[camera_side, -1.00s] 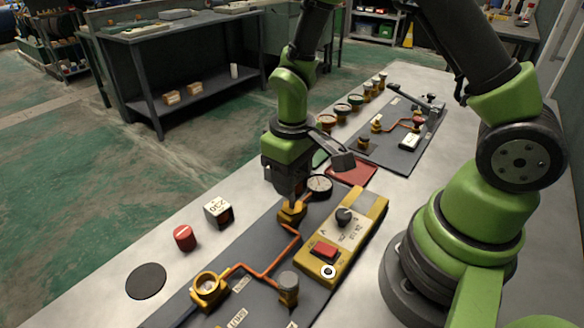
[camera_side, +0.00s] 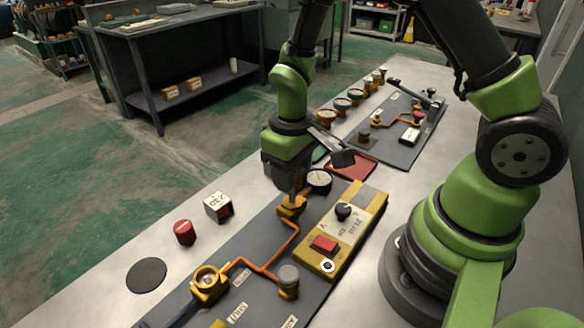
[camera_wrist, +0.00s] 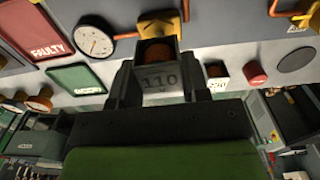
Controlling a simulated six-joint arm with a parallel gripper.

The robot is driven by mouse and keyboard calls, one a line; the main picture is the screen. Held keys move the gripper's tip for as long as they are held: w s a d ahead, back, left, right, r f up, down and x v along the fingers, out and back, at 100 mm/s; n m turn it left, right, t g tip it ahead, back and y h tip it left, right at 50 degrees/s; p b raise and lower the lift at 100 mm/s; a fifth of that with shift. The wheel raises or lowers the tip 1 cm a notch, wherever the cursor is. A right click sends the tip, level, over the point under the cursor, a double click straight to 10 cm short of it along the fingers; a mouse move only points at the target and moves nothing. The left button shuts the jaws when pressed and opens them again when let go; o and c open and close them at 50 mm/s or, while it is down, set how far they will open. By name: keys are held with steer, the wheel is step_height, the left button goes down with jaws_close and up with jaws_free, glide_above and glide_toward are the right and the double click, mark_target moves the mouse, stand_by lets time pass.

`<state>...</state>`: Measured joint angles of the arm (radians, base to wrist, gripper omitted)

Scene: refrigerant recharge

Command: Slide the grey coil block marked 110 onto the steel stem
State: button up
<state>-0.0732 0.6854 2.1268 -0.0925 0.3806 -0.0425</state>
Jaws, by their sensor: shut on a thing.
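My gripper (camera_side: 292,186) is shut on the grey coil block marked 110 (camera_wrist: 158,80), which sits between the two fingers in the wrist view. A dark opening with a copper-coloured inside shows in the block. In the side view my gripper is just above the brass valve body (camera_side: 291,207) on the dark panel. The brass body also shows beyond the block in the wrist view (camera_wrist: 166,24). The steel stem is not clearly visible; the block and fingers cover that spot. I cannot tell whether the block is around the stem.
A round gauge (camera_side: 319,180) is close behind my gripper. A yellow control box (camera_side: 340,243) stands to its right. A white block (camera_side: 217,206), a red cap (camera_side: 185,232) and a black disc (camera_side: 147,274) lie left. A red tray (camera_side: 352,166) is behind.

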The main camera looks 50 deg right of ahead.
steer(key=shift+f, duration=1.65)
steer(key=o, duration=1.3)
steer(key=shift+r, duration=3.5)
steer(key=shift+r, duration=0.1)
steer(key=s+r+m+t+y, duration=0.1)
steer(key=s+r+m+t, duration=0.1)
steer(key=s+r, duration=0.4)
steer(key=s+r+m+t+y, duration=0.1)
steer(key=s+r+t, duration=0.4)
steer(key=r, duration=0.7)
steer(key=shift+s+a+r+m, duration=0.4)
steer(key=shift+s+m, duration=0.2)
steer(key=shift+s, duration=0.25)
